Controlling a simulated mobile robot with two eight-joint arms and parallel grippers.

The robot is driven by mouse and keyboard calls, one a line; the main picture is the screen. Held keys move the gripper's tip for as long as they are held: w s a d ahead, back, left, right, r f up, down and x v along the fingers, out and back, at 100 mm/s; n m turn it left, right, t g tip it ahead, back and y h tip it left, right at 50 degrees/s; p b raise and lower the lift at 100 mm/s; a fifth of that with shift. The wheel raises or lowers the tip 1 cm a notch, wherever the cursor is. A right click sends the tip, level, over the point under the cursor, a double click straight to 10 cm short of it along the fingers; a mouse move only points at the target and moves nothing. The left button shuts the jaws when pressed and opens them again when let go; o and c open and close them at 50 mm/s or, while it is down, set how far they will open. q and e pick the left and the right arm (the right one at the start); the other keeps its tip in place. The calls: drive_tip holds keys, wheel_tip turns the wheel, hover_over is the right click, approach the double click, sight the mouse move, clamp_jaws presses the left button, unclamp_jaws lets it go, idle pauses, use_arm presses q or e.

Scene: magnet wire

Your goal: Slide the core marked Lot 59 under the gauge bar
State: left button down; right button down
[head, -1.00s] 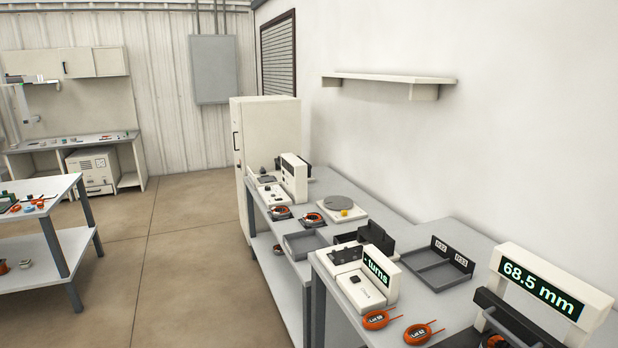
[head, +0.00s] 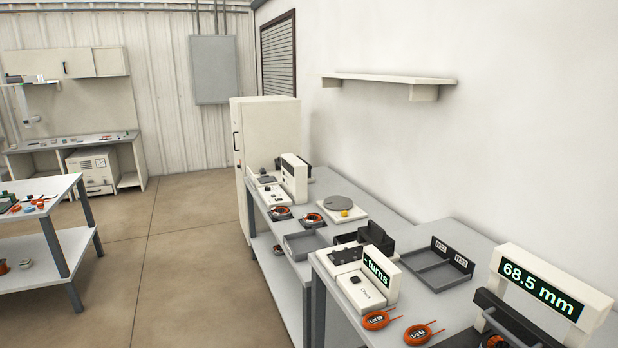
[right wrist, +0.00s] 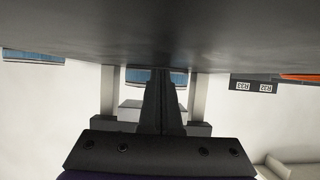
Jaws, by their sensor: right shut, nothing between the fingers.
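Two orange wire-wound cores lie on the near bench in the head view. The left one (head: 376,320) has a small label that seems to read Lot 59; the right one (head: 418,334) seems to read Lot 52. The gauge (head: 540,285) stands at the right and reads 68.5 mm, with a dark bar (head: 512,318) below its display. Another orange piece (head: 495,342) shows partly at the bottom edge by the gauge. My right gripper (right wrist: 160,80) is shut and empty in the upside-down right wrist view, below a dark surface. My left gripper is out of view.
A farther bench holds a round plate (head: 342,203), an empty grey tray (head: 304,245) and more cores.

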drive_tip(key=shift+d, duration=0.1)
drive_tip(key=shift+w+d, duration=0.15)
drive_tip(key=shift+d, duration=0.05)
drive_tip(key=shift+a, duration=0.15)
idle(0.6)
drive_tip(key=shift+a, duration=0.1)
idle(0.4)
